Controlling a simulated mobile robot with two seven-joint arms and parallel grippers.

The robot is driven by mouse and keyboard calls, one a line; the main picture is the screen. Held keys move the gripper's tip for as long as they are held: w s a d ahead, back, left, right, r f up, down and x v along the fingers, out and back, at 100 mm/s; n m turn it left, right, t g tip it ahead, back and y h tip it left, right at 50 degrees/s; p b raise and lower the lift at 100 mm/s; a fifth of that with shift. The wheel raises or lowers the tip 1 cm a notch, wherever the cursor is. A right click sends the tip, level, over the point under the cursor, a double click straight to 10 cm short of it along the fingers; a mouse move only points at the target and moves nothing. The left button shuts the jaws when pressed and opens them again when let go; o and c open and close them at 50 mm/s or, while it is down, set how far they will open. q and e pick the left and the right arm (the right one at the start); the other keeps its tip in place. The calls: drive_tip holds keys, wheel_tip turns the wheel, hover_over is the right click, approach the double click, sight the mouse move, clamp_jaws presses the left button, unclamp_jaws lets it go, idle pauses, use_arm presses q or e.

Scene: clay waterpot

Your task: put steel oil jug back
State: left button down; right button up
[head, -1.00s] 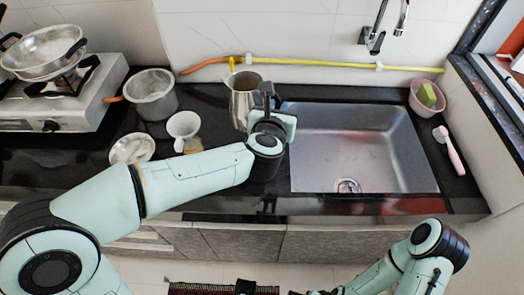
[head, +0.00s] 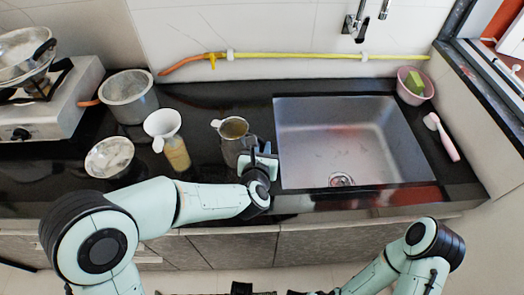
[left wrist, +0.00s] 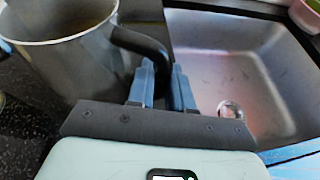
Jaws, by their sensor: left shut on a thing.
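The steel oil jug (head: 234,147) is a grey metal pitcher with an open top and a dark handle on its right side. It is upright at the front part of the black counter, left of the sink; I cannot tell if its base touches the counter. My left gripper (head: 262,160) is shut on the jug's handle. In the left wrist view the jug (left wrist: 62,55) fills the upper left, and its dark handle runs to the fingers of the gripper (left wrist: 162,85). My right arm shows at the lower right, but its gripper is barely visible at the bottom edge.
The sink (head: 300,185) lies right of the jug.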

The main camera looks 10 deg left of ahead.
use_arm(q)
drive_tip(key=shift+f, duration=0.25)
drive_tip(key=c, duration=1)
unclamp_jaws()
drive_tip(key=shift+c, duration=0.2)
drive_tip(key=v, duration=1.2)
